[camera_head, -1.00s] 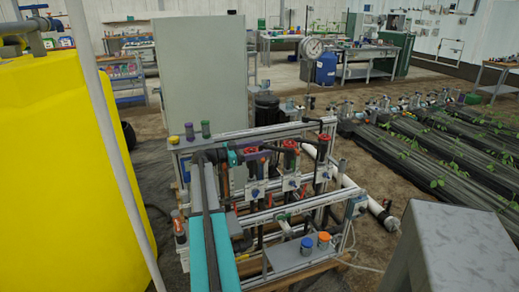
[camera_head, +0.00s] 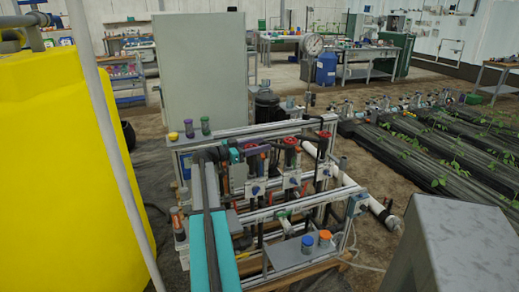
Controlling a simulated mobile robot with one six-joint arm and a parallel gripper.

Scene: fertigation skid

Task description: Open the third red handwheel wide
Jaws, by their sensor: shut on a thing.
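Red handwheels stand in a row on top of the skid's valves. One is at the right (camera_head: 324,135) and one in the middle (camera_head: 291,142); both are clear of my arm. My arm reaches up from the bottom of the picture to the left end of this row. My gripper (camera_head: 260,151) is there, pointing right, shut on the left red handwheel (camera_head: 263,156), the third from the right. Only a little red of that wheel shows; its rim and the fingertips are mostly hidden. How far it is turned cannot be seen.
The skid's metal frame (camera_head: 285,205) carries dark pipes and valves close below my gripper. A large grey cabinet (camera_head: 200,75) stands behind. A yellow tank (camera_head: 60,170) is at the left, a grey box (camera_head: 450,245) at the lower right.

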